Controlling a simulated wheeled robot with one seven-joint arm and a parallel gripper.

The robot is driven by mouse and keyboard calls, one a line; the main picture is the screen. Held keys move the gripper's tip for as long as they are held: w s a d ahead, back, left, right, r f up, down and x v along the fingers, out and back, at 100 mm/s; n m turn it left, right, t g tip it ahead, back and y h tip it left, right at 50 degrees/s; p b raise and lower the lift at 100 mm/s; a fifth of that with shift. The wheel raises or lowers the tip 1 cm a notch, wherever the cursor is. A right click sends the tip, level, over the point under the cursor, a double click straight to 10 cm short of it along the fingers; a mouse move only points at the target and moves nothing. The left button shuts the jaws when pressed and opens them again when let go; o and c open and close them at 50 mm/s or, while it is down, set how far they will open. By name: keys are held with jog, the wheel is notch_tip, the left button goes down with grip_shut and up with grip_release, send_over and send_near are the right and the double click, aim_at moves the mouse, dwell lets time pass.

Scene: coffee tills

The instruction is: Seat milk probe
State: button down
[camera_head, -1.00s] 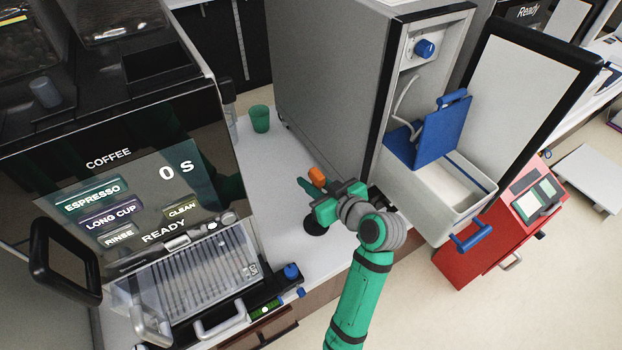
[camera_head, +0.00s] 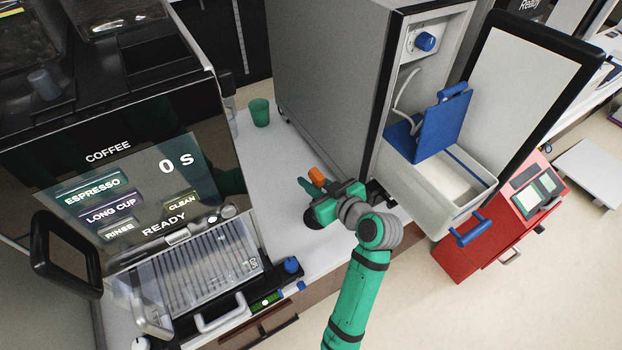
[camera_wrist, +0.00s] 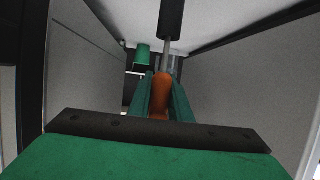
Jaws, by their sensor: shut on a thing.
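In the wrist view the orange handle (camera_wrist: 160,95) lies between the green fingers, with a thin metal shaft running to a black cylindrical end. A black round part shows just below the gripper in the head view. I cannot tell whether this tool is the milk probe. The cooler's door stands open. Its pulled-out white milk container (camera_head: 447,192) has a raised blue lid (camera_head: 440,130). A pale hose (camera_head: 405,90) hangs inside the cooler.
A coffee machine (camera_head: 130,150) stands on the left, its display reading READY. A green cup (camera_head: 259,113) stands on the white counter (camera_head: 275,185) beside the cooler. The open door (camera_head: 530,85) and a red unit (camera_head: 505,220) are at the right.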

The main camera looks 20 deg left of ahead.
jog(key=shift+f, duration=1.5)
jog(key=c, duration=1.5)
grip_release()
jog(key=shift+c, duration=0.2)
jog(key=v, duration=1.1)
jog(key=shift+w, duration=0.1)
jog(key=shift+a, duration=0.1)
